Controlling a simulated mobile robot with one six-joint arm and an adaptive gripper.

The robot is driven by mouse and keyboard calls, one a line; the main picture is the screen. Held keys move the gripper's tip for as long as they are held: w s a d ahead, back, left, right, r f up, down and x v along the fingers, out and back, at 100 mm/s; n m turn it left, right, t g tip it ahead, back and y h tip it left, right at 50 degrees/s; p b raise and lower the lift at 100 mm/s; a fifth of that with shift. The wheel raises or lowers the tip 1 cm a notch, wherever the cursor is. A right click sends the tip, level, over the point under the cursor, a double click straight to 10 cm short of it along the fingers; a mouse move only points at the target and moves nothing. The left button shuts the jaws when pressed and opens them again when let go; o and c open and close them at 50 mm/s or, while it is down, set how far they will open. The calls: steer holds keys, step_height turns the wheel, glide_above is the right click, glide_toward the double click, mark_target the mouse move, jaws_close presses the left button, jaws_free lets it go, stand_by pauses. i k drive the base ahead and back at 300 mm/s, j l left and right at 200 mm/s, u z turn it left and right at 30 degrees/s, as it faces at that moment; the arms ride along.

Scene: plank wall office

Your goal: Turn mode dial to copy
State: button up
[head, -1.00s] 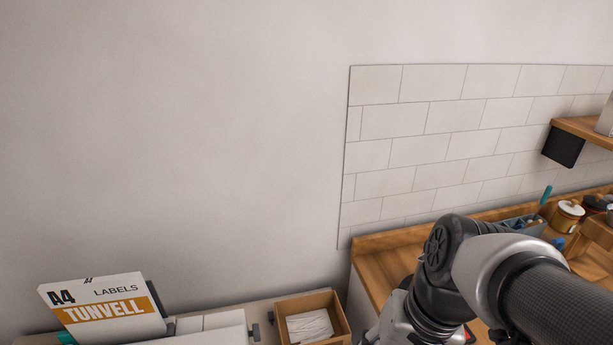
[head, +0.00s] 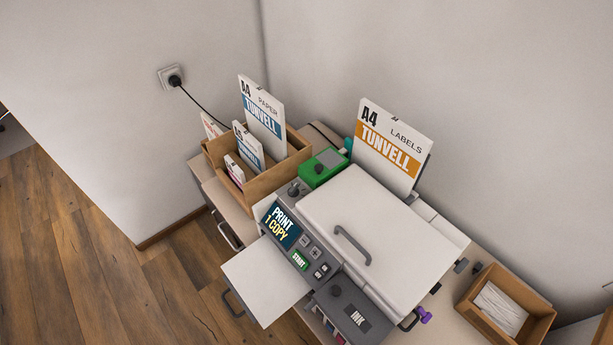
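The printer (head: 375,225) stands on a cabinet against the wall, its white lid closed with a grey handle. Its control panel is on the left-front side. The display (head: 281,226) reads "PRINT 1 COPY". A dark round knob (head: 294,188) sits at the far end of the panel, beyond the display; it may be the mode dial, but its markings are too small to read. My gripper is not in view.
A white output tray (head: 264,281) juts out to the left. A wooden box of paper packs (head: 259,165) and a green device (head: 322,167) stand behind the panel. An orange-labelled pack (head: 390,147) stands behind the lid. A wooden tray (head: 505,303) is at right. An ink cover (head: 350,312) is in front.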

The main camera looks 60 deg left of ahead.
mark_target(293, 192)
steer(key=u, duration=2.4)
steer(key=i+j+z, duration=0.15)
steer(key=z, duration=0.2)
steer(key=i+j+z, duration=0.1)
steer(key=j+z, duration=0.15)
steer(key=z, duration=0.15)
